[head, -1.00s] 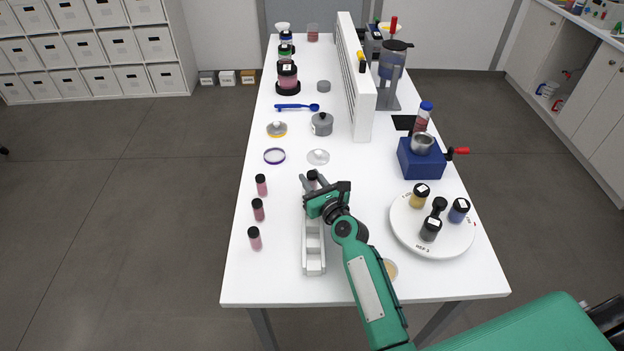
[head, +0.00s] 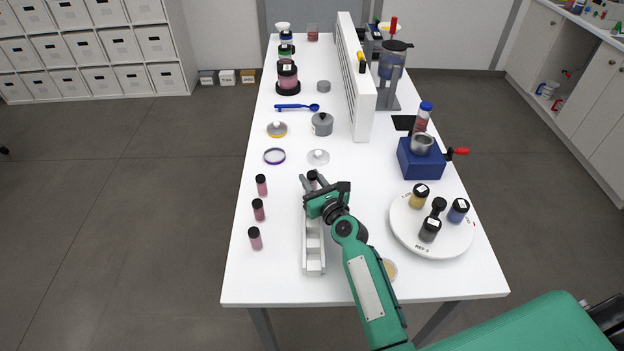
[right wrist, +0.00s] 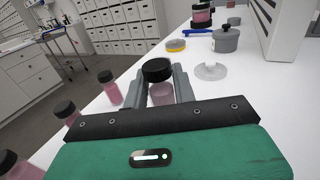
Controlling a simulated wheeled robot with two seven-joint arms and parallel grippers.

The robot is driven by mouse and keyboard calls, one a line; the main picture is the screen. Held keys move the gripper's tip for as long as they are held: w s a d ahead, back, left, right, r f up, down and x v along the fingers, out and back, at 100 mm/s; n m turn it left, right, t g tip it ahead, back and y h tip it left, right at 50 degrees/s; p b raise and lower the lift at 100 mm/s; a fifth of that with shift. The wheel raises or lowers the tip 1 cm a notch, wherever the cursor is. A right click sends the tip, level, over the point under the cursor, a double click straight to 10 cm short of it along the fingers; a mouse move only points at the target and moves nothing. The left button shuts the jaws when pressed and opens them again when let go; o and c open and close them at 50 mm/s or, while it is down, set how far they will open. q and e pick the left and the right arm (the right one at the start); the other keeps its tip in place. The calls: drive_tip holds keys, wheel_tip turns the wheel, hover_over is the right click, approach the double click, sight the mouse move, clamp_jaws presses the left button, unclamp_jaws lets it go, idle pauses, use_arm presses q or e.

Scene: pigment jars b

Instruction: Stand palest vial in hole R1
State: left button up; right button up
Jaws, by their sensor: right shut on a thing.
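A pale pink vial with a black cap (right wrist: 161,95) is upright between the fingers of my right gripper (right wrist: 168,92), which is shut on it. In the head view the right gripper (head: 313,183) is over the far end of a narrow pale rack (head: 315,262). The gripper hides that end, so I cannot tell whether the vial's base is in a hole. Three other black-capped pink vials stand left of the rack: a far one (head: 262,186), a middle one (head: 258,211) and a near one (head: 255,240). They look a deeper pink. My left gripper is not in view.
A round white plate (head: 405,238) with several dark-capped jars stands to the right. Beyond the rack are a clear lid (head: 318,157), a purple ring (head: 274,156) and a grey pot (head: 322,125). A tan disc (head: 391,269) lies beside my right arm. The front left tabletop is clear.

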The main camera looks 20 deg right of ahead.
drive_tip(key=shift+f+b, duration=0.9)
drive_tip(key=shift+f, duration=0.1)
drive_tip(key=o, duration=1)
drive_tip(key=shift+s, duration=0.2)
drive_tip(key=s, duration=0.4)
drive_tip(key=s+d+b, duration=0.1)
drive_tip(key=s, duration=0.3)
drive_tip(key=s+d+b, duration=0.1)
drive_tip(key=s, duration=0.3)
drive_tip(key=shift+d, duration=0.1)
drive_tip(key=shift+s+d+r, duration=0.1)
drive_tip(key=shift+s+d, duration=0.05)
drive_tip(key=shift+s, duration=0.5)
